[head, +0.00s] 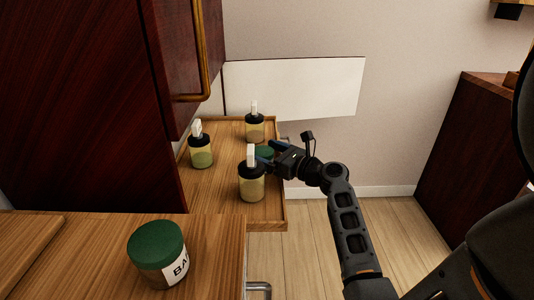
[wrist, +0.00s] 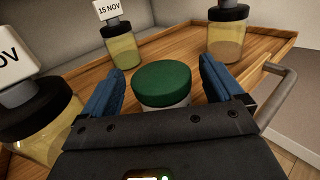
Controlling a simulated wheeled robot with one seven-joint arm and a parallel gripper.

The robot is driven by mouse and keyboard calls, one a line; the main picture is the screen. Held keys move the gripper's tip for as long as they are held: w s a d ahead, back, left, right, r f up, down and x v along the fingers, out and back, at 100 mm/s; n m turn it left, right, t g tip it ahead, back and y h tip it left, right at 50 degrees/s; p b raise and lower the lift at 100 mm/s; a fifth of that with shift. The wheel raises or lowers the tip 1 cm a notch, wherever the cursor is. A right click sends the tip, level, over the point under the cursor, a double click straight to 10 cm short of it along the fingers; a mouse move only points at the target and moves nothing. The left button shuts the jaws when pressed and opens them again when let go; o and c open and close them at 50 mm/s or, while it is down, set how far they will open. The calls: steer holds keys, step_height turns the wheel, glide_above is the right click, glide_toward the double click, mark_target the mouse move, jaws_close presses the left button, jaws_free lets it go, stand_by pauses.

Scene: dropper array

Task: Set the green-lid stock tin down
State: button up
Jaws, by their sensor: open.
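A green-lid tin (wrist: 162,84) with a pale body stands upright between my gripper's blue fingers in the wrist view, apparently on the wooden tray (wrist: 285,42). A gap shows on each side of its lid. Its lower body is hidden by my gripper. In the head view only a bit of its green lid (head: 264,152) shows, behind a jar. My gripper (head: 268,154) is open around the tin, over the tray's right part; its fingers also show in the wrist view (wrist: 161,68). Another green-lid tin (head: 158,255), labelled "BA…", stands on the near counter.
Several dropper jars with black collars and white tags share the tray: left (head: 201,150), back (head: 254,124) and front (head: 251,182), the last close beside my gripper. A metal handle (wrist: 279,90) is at the tray's right edge. A dark red cabinet (head: 90,100) rises at left.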

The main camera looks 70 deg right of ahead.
steer(key=shift+r, duration=0.2)
steer(key=v, duration=1.2)
steer(key=shift+p, duration=0.45)
steer(key=shift+f, duration=0.1)
